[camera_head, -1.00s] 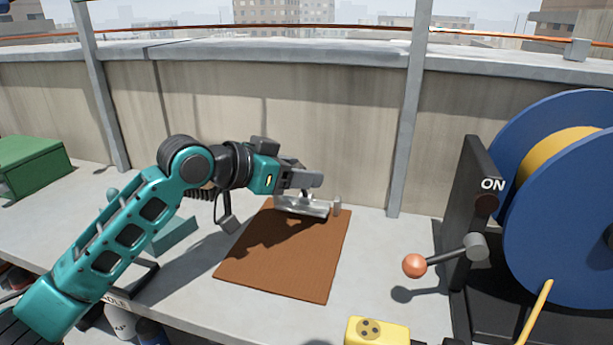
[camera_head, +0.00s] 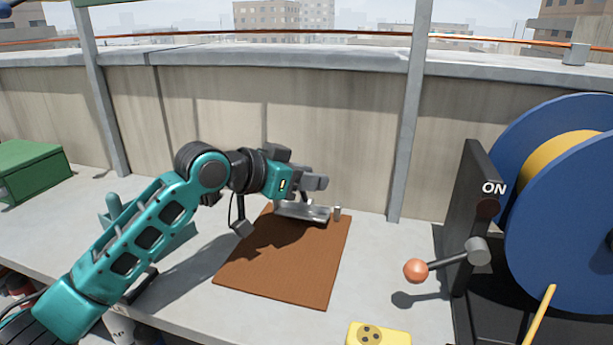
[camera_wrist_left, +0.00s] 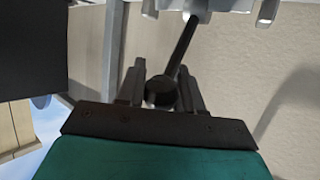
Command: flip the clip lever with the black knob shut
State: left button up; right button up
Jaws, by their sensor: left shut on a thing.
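My left gripper (camera_head: 318,183) is just above the grey metal clip (camera_head: 302,212) at the back edge of the brown mat. In the left wrist view the black knob (camera_wrist_left: 160,92) sits between the two fingers of my left gripper (camera_wrist_left: 160,85), which are shut on it. The dark lever rod (camera_wrist_left: 182,47) runs from the knob up to the pale metal of the clip (camera_wrist_left: 215,8) at the top of that view. In the head view the knob and lever are hidden by the gripper. My right gripper is not in view.
The brown mat (camera_head: 285,262) is bare in front. A lever with an orange ball (camera_head: 416,270) sticks out from a black panel marked ON, beside a blue reel (camera_head: 560,230). A yellow block (camera_head: 378,333) lies at the front. A green box (camera_head: 30,168) is far left; a concrete wall stands behind.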

pick_arm(q)
grip_shut()
jog(key=shift+s+a+f+m+t+h+b, duration=0.15)
jog(key=shift+s+f+m+t+h+b, duration=0.2)
jog(key=shift+s+f+t+b, duration=0.2)
jog(key=shift+s+f+t+h, duration=0.1)
jog(key=shift+s+t+h, duration=0.25)
jog(key=shift+t, duration=0.1)
jog(key=shift+m, duration=0.25)
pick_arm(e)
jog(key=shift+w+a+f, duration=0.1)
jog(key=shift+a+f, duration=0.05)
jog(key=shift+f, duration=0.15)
pick_arm(q)
jog(key=o, duration=0.7)
grip_release()
jog(key=shift+o, duration=0.7)
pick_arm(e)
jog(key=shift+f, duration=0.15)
